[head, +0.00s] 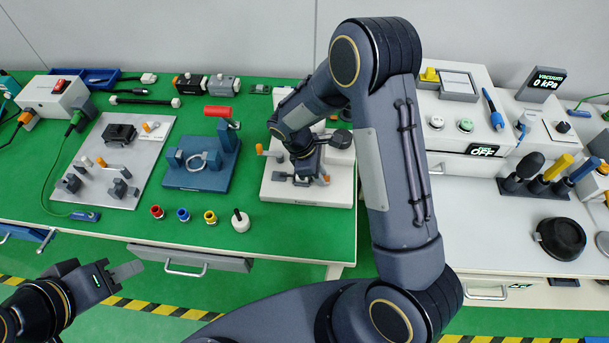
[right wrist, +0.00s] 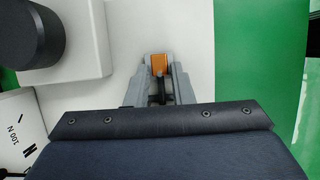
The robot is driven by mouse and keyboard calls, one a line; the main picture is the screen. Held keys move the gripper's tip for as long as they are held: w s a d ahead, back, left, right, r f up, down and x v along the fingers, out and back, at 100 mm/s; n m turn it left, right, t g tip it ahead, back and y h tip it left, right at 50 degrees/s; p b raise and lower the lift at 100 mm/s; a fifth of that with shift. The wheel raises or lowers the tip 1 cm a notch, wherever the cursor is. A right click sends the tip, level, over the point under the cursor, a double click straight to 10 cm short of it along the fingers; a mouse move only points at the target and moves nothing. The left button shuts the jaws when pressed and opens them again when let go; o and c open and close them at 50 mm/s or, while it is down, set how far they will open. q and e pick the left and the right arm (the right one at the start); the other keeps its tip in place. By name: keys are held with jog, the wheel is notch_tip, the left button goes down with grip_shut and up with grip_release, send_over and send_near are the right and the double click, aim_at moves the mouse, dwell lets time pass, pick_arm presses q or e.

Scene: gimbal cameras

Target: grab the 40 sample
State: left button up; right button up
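I cannot read a "40" on anything in either view, so I cannot tell which piece is the 40 sample. My right gripper (head: 318,178) is low over a white-based fixture (head: 337,198) on the green table. In the right wrist view its fingers (right wrist: 160,72) lie close on both sides of an orange block (right wrist: 159,61) with a dark stem and appear shut on it. My left gripper (head: 127,270) is empty in front of the table's front edge; its finger gap is hidden.
A white block marked "100 N" (right wrist: 22,122) and a dark round knob (right wrist: 30,35) sit left of my right gripper. A white bench (head: 470,215) stands right.

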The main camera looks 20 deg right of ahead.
grip_shut()
jog(key=shift+r, duration=0.15)
